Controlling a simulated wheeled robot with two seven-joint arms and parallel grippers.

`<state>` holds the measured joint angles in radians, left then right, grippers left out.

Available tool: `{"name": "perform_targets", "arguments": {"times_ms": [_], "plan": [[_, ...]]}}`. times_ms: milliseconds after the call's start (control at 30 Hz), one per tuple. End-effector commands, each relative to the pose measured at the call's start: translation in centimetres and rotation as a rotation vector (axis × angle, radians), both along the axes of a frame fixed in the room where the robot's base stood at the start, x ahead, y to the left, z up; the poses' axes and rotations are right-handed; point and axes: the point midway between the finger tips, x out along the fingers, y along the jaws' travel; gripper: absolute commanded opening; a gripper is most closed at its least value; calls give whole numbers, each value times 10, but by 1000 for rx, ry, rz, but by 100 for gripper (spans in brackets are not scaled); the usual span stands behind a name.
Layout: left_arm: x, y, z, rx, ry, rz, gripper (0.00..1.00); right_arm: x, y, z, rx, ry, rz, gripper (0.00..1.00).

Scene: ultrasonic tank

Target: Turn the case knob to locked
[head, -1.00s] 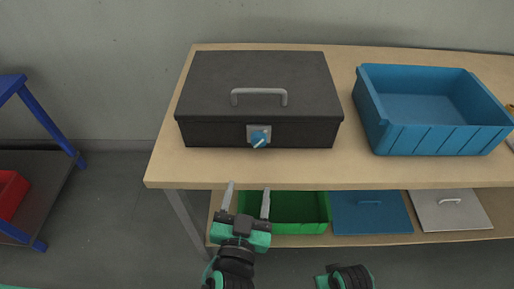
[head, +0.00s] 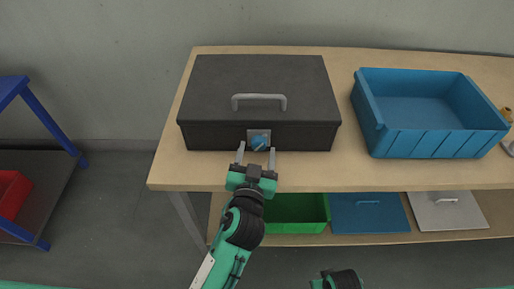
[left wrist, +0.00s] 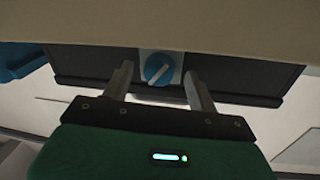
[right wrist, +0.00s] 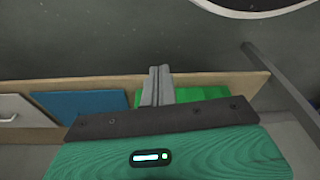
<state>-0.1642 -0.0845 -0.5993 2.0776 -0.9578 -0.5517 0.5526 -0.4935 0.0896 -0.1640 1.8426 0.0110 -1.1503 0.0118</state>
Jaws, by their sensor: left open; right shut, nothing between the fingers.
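The dark case (head: 260,88) stands closed on the wooden table, with a grey handle on its lid. Its blue knob (head: 259,141) sits on a pale plate on the front face; a light pointer line on it runs diagonally. The knob also shows in the left wrist view (left wrist: 158,69), between and beyond the fingertips. My left gripper (head: 256,153) is open just in front of the knob, one finger on each side of its line; I cannot tell any contact. My right gripper (right wrist: 161,70) is shut and empty, low in front of the table.
A blue open bin (head: 430,115) stands on the table (head: 330,172) right of the case. On the shelf below are a green bin (head: 297,209), a blue lid (head: 368,212) and a grey lid (head: 445,211). A blue-framed rack with a red bin (head: 12,190) stands at left.

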Motion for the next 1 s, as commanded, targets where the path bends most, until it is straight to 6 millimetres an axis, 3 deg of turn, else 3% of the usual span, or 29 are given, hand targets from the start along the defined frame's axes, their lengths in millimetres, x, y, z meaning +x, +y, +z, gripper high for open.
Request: {"name": "perform_targets", "arguments": {"times_ms": [167,467,700,1000], "plan": [[10,-1,0,1,0,0,59,-4,-1,-9,-2,10,1,0],[12,-1,0,0,1,0,59,-3,0,-9,-1,4,3,0],[11,-2,0,0,0,0,14,-3,0,-8,-2,6,3,0],[11,-2,1,22,1,0,14,-2,1,-8,0,-5,3,0]]}}
